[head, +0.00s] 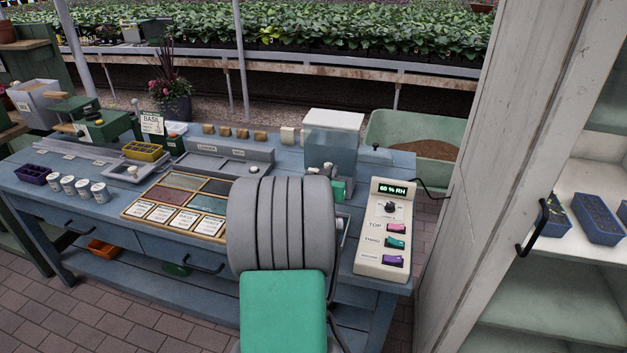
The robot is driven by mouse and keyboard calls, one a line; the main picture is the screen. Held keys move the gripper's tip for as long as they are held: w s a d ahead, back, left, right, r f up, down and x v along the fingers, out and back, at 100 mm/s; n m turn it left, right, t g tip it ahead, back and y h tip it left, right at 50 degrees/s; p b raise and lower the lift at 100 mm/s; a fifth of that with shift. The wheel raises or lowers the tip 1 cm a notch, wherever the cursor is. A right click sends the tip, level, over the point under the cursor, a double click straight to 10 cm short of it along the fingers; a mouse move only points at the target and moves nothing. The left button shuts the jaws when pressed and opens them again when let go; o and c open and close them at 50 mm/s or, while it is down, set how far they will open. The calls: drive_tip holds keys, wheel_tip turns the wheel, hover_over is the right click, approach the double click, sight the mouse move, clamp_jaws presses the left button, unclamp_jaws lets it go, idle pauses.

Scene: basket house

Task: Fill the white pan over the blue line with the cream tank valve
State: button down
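The water tank (332,138) stands at the back right of the blue bench, with a white lid and bluish see-through walls. My grey and green arm rises in front of it and hides the bench below. Small pale parts (326,169) show at the tank's lower front, just above my arm. I cannot tell whether they are the cream valve or my gripper's fingers. A green part (338,190), seemingly of my wrist, shows beside the arm near the tank. Whether my gripper is open or shut is hidden. The white pan and its blue line cannot be made out.
A cream control box (386,230) reading 60 % RH stands right of my arm. A white cabinet (530,170) closes off the right side.

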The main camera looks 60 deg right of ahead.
drive_tip(key=shift+s+d+r, duration=0.1)
drive_tip(key=shift+s+r, duration=0.05)
drive_tip(key=shift+r, duration=0.05)
drive_tip(key=s+a+r, duration=0.2)
drive_tip(key=s+a, duration=0.7)
drive_tip(key=a, duration=0.1)
drive_tip(key=w+a+f+n+t+y+p, duration=0.15)
drive_tip(key=w+a+n+y, duration=0.3)
drive_tip(key=w+a, duration=0.65)
drive_tip(key=w+a+f+n+t+y+p, duration=0.1)
drive_tip(key=w+a+f+n+t+y, duration=0.15)
drive_tip(key=w+a+y, duration=0.85)
drive_tip(key=s+a+n+g+p, duration=0.1)
drive_tip(key=s+a+n, duration=0.3)
drive_tip(key=a, duration=0.9)
drive_tip(key=s+a+r+n+g, duration=0.1)
drive_tip(key=s+a+n+g, duration=0.3)
drive_tip(key=a, duration=0.9)
drive_tip(key=shift+s+p, duration=0.4)
drive_tip(key=shift+s, duration=0.5)
